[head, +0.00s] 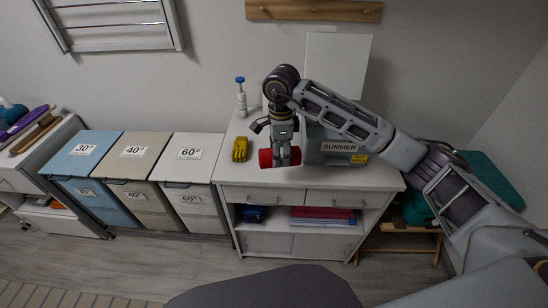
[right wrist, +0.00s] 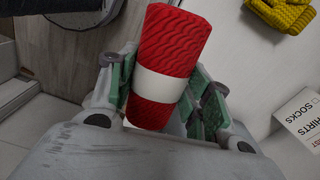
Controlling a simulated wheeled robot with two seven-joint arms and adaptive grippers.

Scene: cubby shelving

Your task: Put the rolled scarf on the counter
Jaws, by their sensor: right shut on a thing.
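The rolled scarf (right wrist: 185,38) is a red ribbed roll with a white band round its middle. My right gripper (right wrist: 163,95) is shut on it, with green-padded fingers on either side of the band. In the head view the red ends of the scarf (head: 265,159) stick out on both sides of my right gripper (head: 281,152). It appears over the front part of the white counter (head: 232,170); I cannot tell whether it touches the top. My left gripper is not in view.
A yellow knitted item (head: 240,149) and a white bottle with a blue top (head: 241,98) stand left on the counter. A grey bin labelled SUMMER (head: 338,147) is close on the right. Lidded laundry bins (head: 188,152) adjoin the left side. The counter's front-left top is clear.

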